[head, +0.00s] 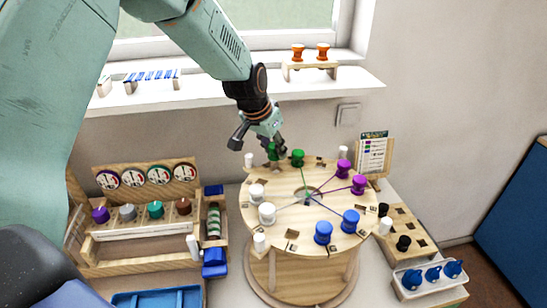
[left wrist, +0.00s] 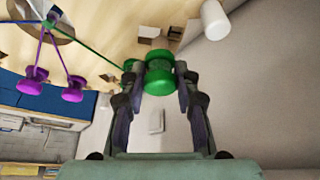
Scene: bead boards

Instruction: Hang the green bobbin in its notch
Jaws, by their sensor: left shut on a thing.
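My left gripper (head: 272,150) is shut on a green bobbin (left wrist: 158,76) at the far rim of the round wooden board (head: 290,240). The bobbin's green top shows between the fingers in the head view (head: 273,153). In the left wrist view the fingers (left wrist: 159,78) close on it from both sides, and a green thread runs to it from the board's middle. I cannot tell whether it touches the board. A second green bobbin (head: 298,157) sits on the rim just right of it. Dark square notches (head: 319,166) show in the rim. My right gripper is not in view.
White (head: 267,213), blue (head: 323,232) and purple (head: 358,184) bobbins stand around the board, with threads to the middle. A wooden rack with dials (head: 146,178) is left. A block with black knobs (head: 404,243) and a white tray (head: 432,286) are right. The windowsill is behind.

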